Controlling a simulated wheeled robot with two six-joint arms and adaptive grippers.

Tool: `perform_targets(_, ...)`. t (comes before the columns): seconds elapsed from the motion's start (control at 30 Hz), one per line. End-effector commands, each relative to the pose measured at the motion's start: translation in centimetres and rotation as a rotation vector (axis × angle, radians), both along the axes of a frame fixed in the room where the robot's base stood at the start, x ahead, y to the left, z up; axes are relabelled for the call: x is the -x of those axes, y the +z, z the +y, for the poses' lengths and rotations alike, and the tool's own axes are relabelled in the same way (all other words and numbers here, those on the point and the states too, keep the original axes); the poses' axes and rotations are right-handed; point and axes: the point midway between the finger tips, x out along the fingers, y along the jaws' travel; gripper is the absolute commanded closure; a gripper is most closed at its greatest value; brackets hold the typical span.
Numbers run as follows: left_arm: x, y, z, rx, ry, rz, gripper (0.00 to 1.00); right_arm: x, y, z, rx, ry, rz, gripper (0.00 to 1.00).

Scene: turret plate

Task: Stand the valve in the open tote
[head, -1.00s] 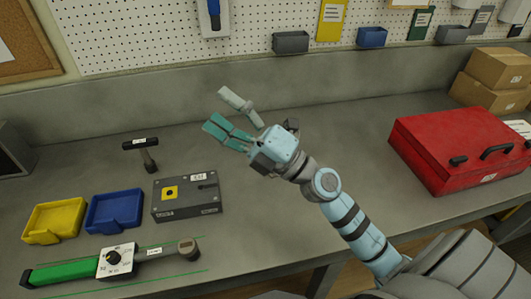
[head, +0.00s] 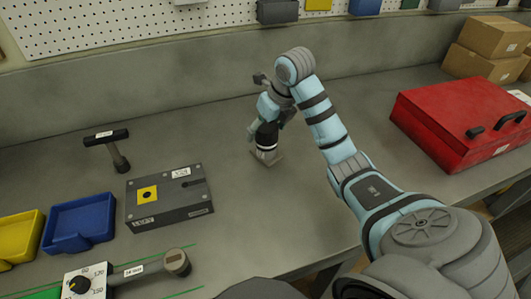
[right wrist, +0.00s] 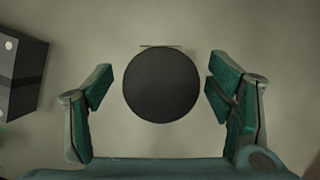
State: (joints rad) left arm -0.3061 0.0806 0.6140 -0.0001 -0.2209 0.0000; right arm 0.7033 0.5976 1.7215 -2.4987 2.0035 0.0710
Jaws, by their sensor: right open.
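An upright round piece (head: 267,137) with a black top, a white band and a grey lower part stands on a small square foot on the bench; it may be the valve. In the right wrist view its black round top (right wrist: 161,86) lies between the fingers, with a gap on both sides. My right gripper (right wrist: 158,92) is open, pointing down over it; in the head view the gripper (head: 266,112) is partly hidden. A blue open tray (head: 78,222) and a yellow one (head: 18,237) are at the left; I cannot tell which container is the tote. My left gripper is not in view.
A grey box (head: 180,212) with a yellow square stands left of the round piece; a black-headed hammer-like tool (head: 117,152) is behind it. A closed red toolbox (head: 450,125) is at the right. The bench centre is clear.

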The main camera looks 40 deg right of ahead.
Motion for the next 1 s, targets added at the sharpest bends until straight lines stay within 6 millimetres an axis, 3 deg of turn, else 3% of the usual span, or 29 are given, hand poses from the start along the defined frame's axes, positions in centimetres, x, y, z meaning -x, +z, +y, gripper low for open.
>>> perform_targets(0.03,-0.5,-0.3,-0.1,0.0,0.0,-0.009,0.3,-0.4,-1.4,0.0,-0.002,-0.001,0.006,0.26)
perform_targets(0.13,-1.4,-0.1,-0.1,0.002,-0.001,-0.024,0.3,-1.1,-2.8,0.0,-0.002,0.001,0.004,0.26)
perform_targets(0.4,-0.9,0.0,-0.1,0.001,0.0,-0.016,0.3,-1.4,-3.4,0.0,-0.001,0.001,0.001,0.27)
perform_targets(0.87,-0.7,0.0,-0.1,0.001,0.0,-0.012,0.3,-1.4,-3.4,0.0,-0.001,0.001,0.001,1.0)
perform_targets(1.0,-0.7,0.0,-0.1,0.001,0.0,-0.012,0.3,-1.4,-3.3,-0.1,0.0,0.001,-0.002,1.0)
